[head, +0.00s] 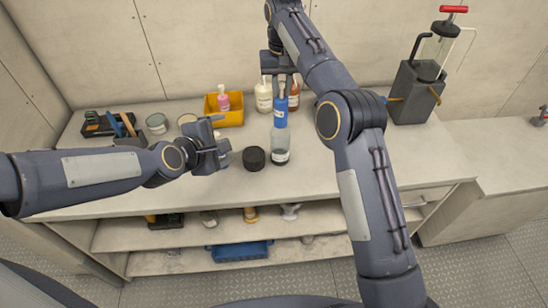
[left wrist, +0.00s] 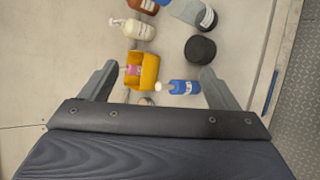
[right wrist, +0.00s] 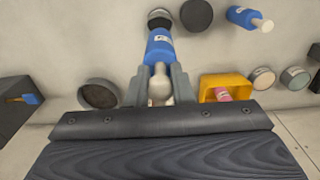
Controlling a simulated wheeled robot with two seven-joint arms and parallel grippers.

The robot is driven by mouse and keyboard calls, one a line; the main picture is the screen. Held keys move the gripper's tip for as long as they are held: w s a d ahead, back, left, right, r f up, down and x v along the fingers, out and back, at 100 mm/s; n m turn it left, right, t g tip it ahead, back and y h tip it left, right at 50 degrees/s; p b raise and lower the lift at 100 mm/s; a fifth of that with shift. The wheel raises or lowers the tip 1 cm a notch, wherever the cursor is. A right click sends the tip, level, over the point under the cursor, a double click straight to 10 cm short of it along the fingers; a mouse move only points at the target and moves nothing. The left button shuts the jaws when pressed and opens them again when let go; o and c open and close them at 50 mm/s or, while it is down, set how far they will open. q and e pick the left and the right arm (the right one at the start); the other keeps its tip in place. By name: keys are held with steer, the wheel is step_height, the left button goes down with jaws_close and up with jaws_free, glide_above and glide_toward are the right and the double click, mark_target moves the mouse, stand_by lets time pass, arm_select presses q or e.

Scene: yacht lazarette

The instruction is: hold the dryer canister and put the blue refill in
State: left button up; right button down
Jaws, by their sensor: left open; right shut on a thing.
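The dryer canister (head: 280,150), clear-sided with a dark base and white label, stands upright on the bench. It also shows in the left wrist view (left wrist: 187,12) and right wrist view (right wrist: 159,18). My right gripper (head: 281,84) is shut on the blue refill's (head: 281,112) pale neck, in the right wrist view (right wrist: 160,88). The refill hangs upright above the canister; I cannot tell whether its lower end touches the rim. My left gripper (head: 214,142) is open, left of the canister and apart from it. A second blue bottle (left wrist: 185,87) shows between its fingers, beyond them.
A black round lid (head: 253,158) lies just left of the canister. A yellow bin (head: 232,118) with a pink bottle, a white bottle (head: 263,95) and a brown bottle (head: 294,92) stand behind. A grey pump unit (head: 412,95) is at right. The bench right of the canister is clear.

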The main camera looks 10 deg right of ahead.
arm_select(q)
steer(key=w+d+f+n+t, duration=0.1)
steer(key=w+d+f+n, duration=0.4)
steer(key=d+f+n, duration=0.15)
steer(key=n+t+y, duration=0.2)
steer(key=n, duration=0.8)
glide_toward(280, 142)
step_height(280, 142, down, 3)
steer(key=w, duration=0.2)
steer(key=x, duration=1.1)
steer(key=shift+w+d, duration=0.1)
steer(key=shift+r, duration=0.1)
steer(key=c, duration=1.2)
